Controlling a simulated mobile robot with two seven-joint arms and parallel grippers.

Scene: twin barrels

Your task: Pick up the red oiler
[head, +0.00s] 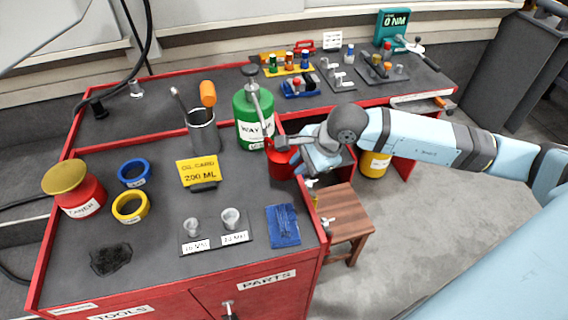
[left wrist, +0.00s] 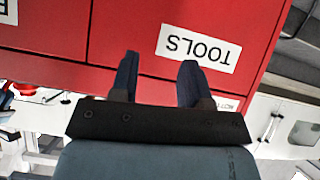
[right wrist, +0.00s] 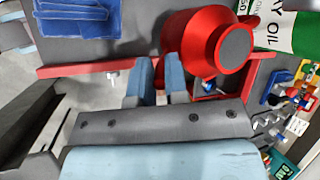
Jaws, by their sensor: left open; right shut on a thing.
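The red oiler (head: 281,164) is at the cart's right edge beside the green WAY OIL can (head: 254,120), partly hidden by my right gripper (head: 290,150). In the right wrist view the oiler (right wrist: 198,48) shows its rounded red body and a grey round end. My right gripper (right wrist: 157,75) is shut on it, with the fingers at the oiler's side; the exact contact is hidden. I cannot tell whether the oiler touches the cart top. My left gripper (left wrist: 157,72) is open and empty in front of the red TOOLS drawer (left wrist: 120,25).
The cart top holds a red tin with gold lid (head: 75,190), blue (head: 134,172) and yellow (head: 130,207) tape rolls, a metal cup (head: 203,130), a yellow oil card (head: 198,172) and a blue cloth (head: 283,226). A wooden stool (head: 346,215) stands right of the cart.

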